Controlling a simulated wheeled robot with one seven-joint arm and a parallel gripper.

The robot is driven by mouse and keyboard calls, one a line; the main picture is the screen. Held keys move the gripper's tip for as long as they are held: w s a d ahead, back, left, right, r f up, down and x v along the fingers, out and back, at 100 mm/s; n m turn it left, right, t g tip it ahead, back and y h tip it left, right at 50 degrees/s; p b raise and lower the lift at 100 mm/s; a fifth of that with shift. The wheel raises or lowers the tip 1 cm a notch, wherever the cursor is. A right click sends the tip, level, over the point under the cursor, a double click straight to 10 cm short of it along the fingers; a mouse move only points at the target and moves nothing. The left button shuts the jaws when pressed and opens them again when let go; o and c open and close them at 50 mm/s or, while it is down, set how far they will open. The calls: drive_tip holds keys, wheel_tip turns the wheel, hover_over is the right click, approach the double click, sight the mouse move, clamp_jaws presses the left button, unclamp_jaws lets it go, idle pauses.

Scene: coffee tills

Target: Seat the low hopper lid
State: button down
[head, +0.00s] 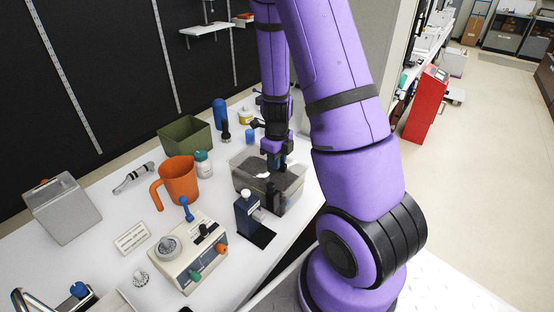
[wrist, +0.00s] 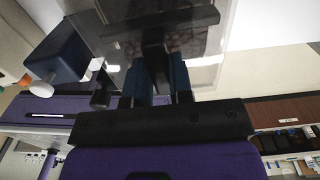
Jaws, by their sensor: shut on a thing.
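A see-through smoky hopper (head: 290,199) stands on the white counter, right of the orange jug. My gripper (head: 276,161) points down over its top. In the wrist view my gripper (wrist: 153,82) is shut on the dark handle of a clear lid (wrist: 112,50), with its blue-faced fingers on either side. Brown, bean-like contents show faintly through the clear sheet. The lid's edges are hard to make out in the head view, and I cannot tell whether it lies flat on the hopper's rim or is apart from it.
A dark blue stand (head: 250,218) is close in front of the hopper. An orange jug (head: 179,181), a green bin (head: 186,134), a white-and-teal jar (head: 203,164) and a knobbed machine (head: 190,252) stand to the left. Blue and yellow containers are behind.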

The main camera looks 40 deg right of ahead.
drive_tip(key=shift+r, duration=0.2)
drive_tip(key=shift+r, duration=0.85)
drive_tip(key=shift+f, duration=0.55)
idle(0.6)
drive_tip(key=shift+f, duration=0.5)
drive_tip(key=shift+r, duration=0.2)
drive_tip(key=shift+r, duration=0.8)
drive_tip(key=shift+f, duration=0.15)
idle(0.8)
drive_tip(key=shift+f, duration=0.9)
drive_tip(key=c, duration=0.6)
unclamp_jaws()
